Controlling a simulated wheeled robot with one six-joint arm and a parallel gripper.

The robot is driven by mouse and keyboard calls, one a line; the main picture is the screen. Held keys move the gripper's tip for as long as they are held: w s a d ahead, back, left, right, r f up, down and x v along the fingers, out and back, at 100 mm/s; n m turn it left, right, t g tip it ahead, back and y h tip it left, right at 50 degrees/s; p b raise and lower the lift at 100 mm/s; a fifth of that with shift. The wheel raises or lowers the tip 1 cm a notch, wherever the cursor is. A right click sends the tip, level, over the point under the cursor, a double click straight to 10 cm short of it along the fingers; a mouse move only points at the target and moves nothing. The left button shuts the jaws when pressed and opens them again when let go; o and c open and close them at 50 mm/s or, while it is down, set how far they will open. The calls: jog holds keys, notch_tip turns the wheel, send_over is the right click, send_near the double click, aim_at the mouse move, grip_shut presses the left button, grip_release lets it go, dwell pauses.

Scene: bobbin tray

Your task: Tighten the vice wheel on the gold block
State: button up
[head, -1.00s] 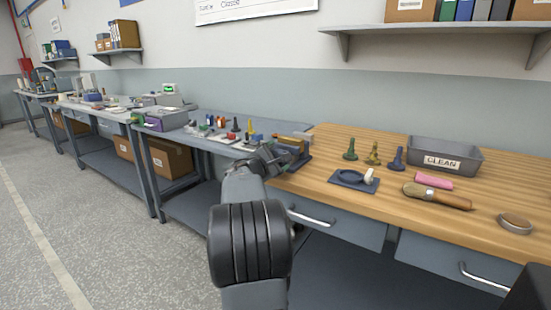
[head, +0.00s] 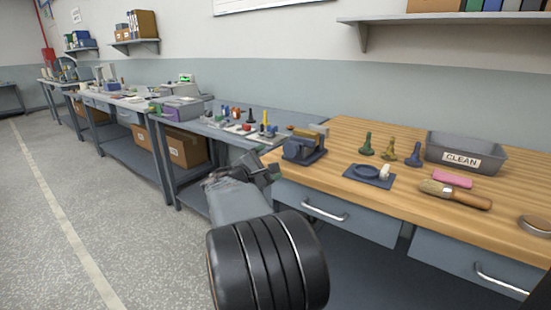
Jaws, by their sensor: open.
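The small blue vice (head: 303,149) stands at the left end of the wooden bench top, near its front edge. My forearm hides part of the drawer front below.
A grey bench (head: 220,134) with small parts adjoins at left. Floor is clear at left.

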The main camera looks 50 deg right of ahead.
jog(key=shift+a, duration=0.6)
